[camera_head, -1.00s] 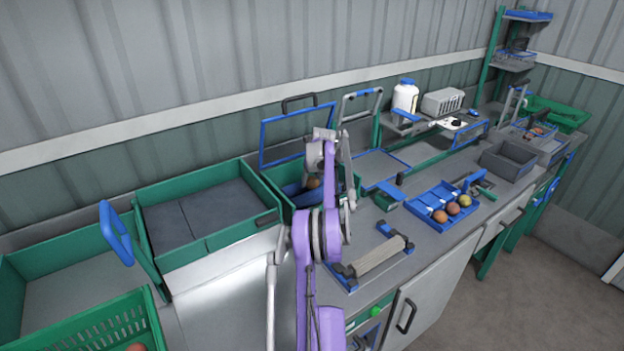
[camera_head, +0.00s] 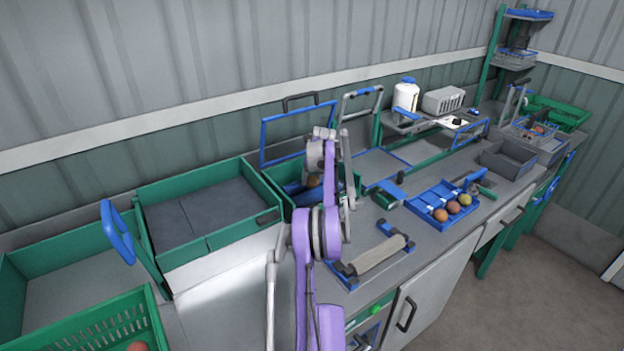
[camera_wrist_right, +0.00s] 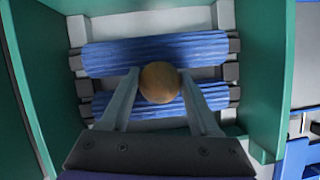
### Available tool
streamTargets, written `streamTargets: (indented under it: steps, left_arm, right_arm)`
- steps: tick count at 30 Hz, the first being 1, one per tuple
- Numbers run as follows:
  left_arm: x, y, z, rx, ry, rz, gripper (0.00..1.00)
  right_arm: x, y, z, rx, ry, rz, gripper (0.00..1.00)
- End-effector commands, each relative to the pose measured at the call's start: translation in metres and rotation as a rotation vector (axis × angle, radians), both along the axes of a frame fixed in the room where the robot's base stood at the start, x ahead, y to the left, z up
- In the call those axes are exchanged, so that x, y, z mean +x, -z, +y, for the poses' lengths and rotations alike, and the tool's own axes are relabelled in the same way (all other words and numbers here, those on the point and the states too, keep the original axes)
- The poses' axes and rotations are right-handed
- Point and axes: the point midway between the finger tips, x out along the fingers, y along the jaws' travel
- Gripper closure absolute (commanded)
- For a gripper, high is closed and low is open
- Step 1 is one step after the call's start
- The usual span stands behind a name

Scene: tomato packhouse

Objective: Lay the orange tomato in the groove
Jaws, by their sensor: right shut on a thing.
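The orange tomato (camera_wrist_right: 160,83) is between the two fingers of my right gripper (camera_wrist_right: 158,78), which is shut on it. In the right wrist view it shows over the gap between two ribbed blue rollers, the far one (camera_wrist_right: 200,50) and the near one (camera_wrist_right: 150,106). That gap is the groove. I cannot tell whether the tomato touches the rollers. The rollers lie inside a green-walled box (camera_wrist_right: 265,70). In the head view, the tomato (camera_head: 313,181) shows small inside this box (camera_head: 352,178), partly hidden by my right arm. My left gripper is not in view.
A blue tray (camera_head: 428,210) with several tomatoes stands right on the bench. A beige roller on a blue-ended stand (camera_head: 380,255) is nearer. Green bins (camera_head: 230,235) stand left of the box. An upright blue-framed panel (camera_head: 264,145) rises behind it.

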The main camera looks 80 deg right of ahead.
Motion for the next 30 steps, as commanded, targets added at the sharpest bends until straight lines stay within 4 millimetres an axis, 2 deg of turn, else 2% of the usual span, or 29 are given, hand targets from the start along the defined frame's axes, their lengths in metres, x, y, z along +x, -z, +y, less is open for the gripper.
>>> streamTargets:
  steps: [7, 8, 12, 14, 20, 23, 24, 30]
  left_arm:
    - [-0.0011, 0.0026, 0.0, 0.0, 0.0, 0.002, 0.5]
    - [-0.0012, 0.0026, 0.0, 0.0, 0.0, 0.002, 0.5]
    - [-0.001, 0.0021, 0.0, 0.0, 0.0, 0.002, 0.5]
    - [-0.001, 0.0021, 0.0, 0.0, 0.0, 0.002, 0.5]
    - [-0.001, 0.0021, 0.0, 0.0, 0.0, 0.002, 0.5]
    - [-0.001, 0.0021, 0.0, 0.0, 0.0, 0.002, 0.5]
    - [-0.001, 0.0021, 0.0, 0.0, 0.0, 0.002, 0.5]
    - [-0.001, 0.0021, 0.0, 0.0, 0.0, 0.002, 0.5]
  right_arm:
    - [0.0002, 0.0041, 0.0, 0.0, 0.0, 0.0, 0.64]
    - [0.0002, 0.0042, 0.0, 0.0, 0.0, 0.0, 0.35]
    - [0.0003, 0.0037, 0.0, 0.0, 0.0, 0.0, 0.1]
    - [0.0002, 0.0037, 0.0, 0.0, 0.0, 0.0, 0.02]
    - [0.0001, 0.0036, 0.0, 0.0, 0.0, 0.0, 0.02]
    - [0.0001, 0.0038, 0.0, 0.0, 0.0, 0.0, 0.2]
    - [0.0001, 0.0038, 0.0, 0.0, 0.0, 0.0, 0.22]
    - [0.0002, 0.0037, -0.0001, 0.0, 0.0, 0.0, 0.22]
